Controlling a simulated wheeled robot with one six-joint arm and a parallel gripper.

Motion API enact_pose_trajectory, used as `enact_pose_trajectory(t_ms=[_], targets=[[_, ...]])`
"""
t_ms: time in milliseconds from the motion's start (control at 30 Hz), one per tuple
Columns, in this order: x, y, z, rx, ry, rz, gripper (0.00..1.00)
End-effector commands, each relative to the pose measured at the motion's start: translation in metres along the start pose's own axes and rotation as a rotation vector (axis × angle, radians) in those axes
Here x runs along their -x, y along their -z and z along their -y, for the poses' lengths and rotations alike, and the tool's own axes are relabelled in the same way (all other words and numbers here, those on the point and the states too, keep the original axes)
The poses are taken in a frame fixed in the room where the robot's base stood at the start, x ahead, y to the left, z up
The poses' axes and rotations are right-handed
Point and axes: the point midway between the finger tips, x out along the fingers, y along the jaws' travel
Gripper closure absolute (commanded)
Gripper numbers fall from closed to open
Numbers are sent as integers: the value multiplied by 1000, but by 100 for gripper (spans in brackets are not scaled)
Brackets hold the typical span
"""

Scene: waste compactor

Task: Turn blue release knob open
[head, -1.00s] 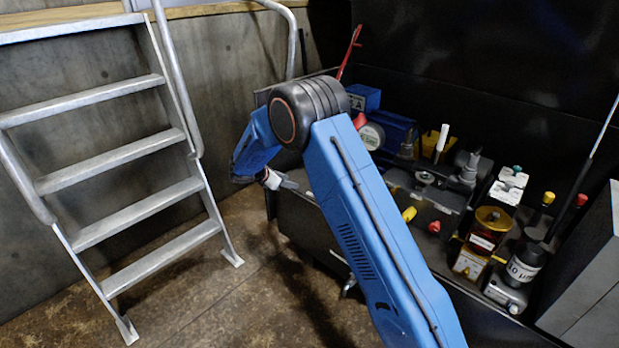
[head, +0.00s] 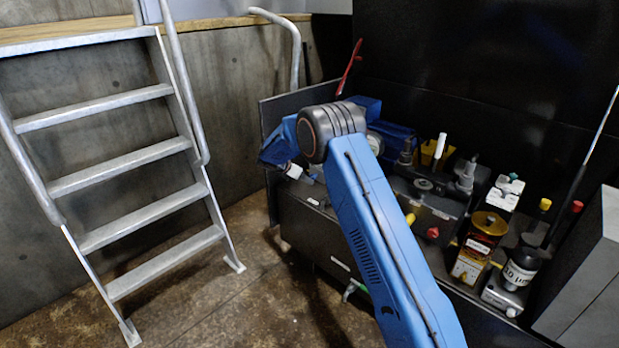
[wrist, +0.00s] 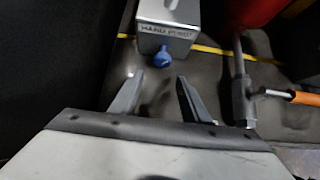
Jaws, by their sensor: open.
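The blue release knob (wrist: 163,56) shows in the wrist view on the near face of a small grey box (wrist: 170,32) labelled HAND PUMP. My gripper (wrist: 158,92) is open and empty, its two fingers pointing toward the knob. The knob lies just beyond the fingertips, roughly in line with the gap between them, and is apart from them. In the head view the end of my arm (head: 285,160) hangs past the far left of the bench, mostly hidden behind my elbow. I cannot make out the knob there.
Bottles and cans (head: 480,240) crowd the bench's right. A metal ladder (head: 135,180) stands left, with open floor between.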

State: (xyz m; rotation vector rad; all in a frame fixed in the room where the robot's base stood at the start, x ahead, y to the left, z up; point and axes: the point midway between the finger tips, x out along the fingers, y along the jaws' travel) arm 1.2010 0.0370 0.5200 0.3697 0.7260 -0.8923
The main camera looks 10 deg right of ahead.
Motion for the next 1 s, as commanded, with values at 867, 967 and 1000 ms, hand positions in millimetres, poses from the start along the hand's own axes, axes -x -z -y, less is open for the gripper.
enact_pose_trajectory(t_ms=[867, 967, 1000], targets=[[-33, -22, 0, 0, 0, 0, 98], [-33, -22, 0, 0, 0, 0, 98], [-33, -22, 0, -1, -1, 0, 98]])
